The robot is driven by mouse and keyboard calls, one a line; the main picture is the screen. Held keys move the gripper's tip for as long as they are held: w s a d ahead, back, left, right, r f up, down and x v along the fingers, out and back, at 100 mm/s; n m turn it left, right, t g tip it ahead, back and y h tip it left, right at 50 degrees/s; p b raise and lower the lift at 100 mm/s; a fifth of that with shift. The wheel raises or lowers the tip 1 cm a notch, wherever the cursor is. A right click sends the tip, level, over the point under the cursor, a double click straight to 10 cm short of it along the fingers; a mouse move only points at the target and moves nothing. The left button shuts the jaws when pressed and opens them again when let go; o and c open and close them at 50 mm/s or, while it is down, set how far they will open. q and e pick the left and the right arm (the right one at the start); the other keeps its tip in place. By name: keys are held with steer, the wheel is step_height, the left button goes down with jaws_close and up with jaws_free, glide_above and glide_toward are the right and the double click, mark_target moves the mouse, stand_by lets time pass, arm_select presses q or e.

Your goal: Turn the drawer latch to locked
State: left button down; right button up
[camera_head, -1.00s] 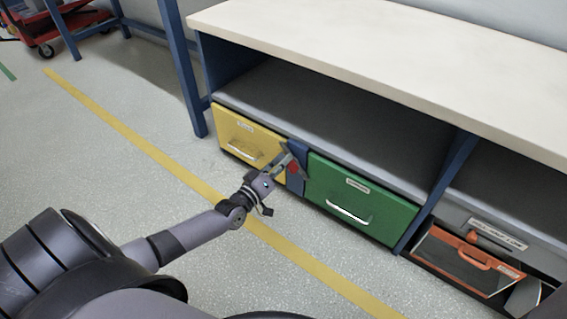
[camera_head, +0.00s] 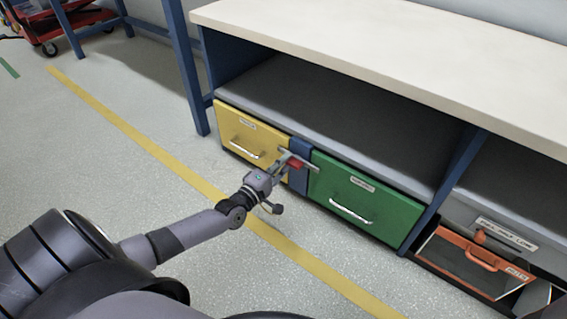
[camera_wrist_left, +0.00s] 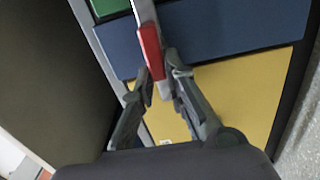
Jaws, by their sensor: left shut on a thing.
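The drawer latch is a metal bar with a red grip (camera_head: 295,164), mounted on the blue post (camera_head: 298,181) between the yellow drawer (camera_head: 240,132) and the green drawer (camera_head: 366,205). The bar lies crosswise over the post, its right end reaching over the green drawer's edge. In the left wrist view the red part (camera_wrist_left: 151,52) and bar show between the fingertips. My left gripper (camera_head: 281,165) is shut on the latch; its fingers (camera_wrist_left: 162,82) sit either side of the bar. Both drawers look closed. My right gripper is not in view.
A pale worktop (camera_head: 400,70) with an open shelf (camera_head: 340,120) is above the drawers. At the right, a grey drawer front and an orange-framed bin (camera_head: 475,262) stand low. The floor in front, with a yellow line (camera_head: 140,140), is clear.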

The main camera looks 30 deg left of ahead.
arm_select(q)
steer(key=shift+f+n, duration=0.1)
steer(key=shift+n, duration=0.2)
steer(key=c, duration=1.6)
jaws_free()
steer(key=shift+s, duration=0.1)
steer(key=s+a, duration=0.1)
steer(key=s, duration=1.1)
steer(key=shift+w, duration=0.1)
